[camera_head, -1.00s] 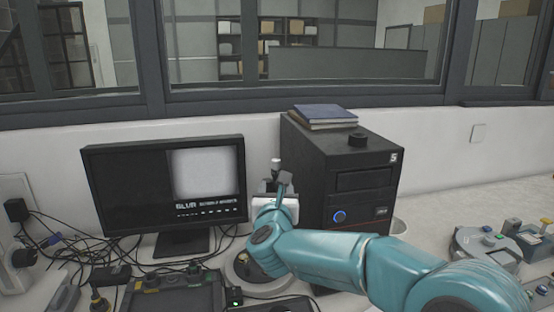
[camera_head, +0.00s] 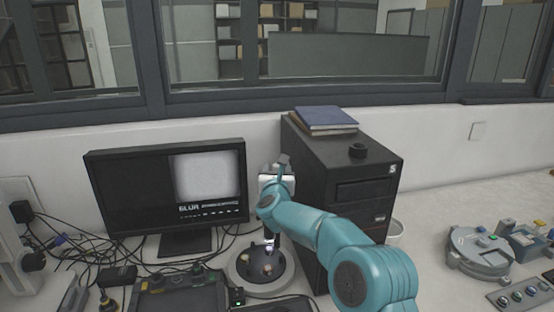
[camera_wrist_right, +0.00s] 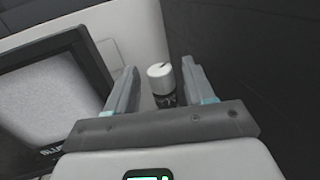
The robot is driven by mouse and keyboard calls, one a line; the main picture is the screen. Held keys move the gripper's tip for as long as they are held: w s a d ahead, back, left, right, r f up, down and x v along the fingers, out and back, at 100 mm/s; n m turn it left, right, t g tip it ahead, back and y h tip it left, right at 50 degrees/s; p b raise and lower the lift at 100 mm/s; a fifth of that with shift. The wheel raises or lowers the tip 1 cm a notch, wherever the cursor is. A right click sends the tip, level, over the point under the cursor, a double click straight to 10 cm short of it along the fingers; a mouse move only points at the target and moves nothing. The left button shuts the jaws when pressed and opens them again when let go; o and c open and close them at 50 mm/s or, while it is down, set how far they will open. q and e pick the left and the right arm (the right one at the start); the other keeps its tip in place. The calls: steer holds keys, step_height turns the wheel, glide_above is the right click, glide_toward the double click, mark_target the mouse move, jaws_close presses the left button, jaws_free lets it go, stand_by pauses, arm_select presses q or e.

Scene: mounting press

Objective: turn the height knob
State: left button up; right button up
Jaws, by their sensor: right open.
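The height knob (camera_wrist_right: 160,72) shows in the right wrist view as a short cylinder with a white top, a dark pointer line and a dark marked body. My right gripper (camera_wrist_right: 158,66) is open, with one finger on each side of the knob and gaps showing between. In the head view my right gripper (camera_head: 279,164) is between the monitor and the black computer case. It hides the knob there. The round base (camera_head: 238,277) of the device stands below on the table. My left gripper is not in view.
The monitor (camera_head: 125,198) stands close on the left and the black computer case (camera_head: 352,150) close on the right. A control box (camera_head: 178,298) and loose cables (camera_head: 75,262) lie at the front left. A round grey device (camera_head: 480,250) stands at the right.

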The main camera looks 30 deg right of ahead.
steer(key=shift+x, duration=0.8)
steer(key=c, duration=0.9)
steer(key=shift+f, duration=0.15)
steer(key=n+y+b, duration=0.1)
steer(key=b, duration=0.3)
steer(key=n+t+y+b, duration=0.1)
steer(key=y+b, duration=0.1)
steer(key=b, duration=0.1)
steer(key=shift+d+f+t+b, duration=0.1)
steer(key=shift+t+b, duration=0.2)
steer(key=shift+b, duration=0.05)
steer(key=shift+r+n+y, duration=0.25)
steer(key=shift+n+y, duration=0.25)
steer(key=shift+r, duration=0.1)
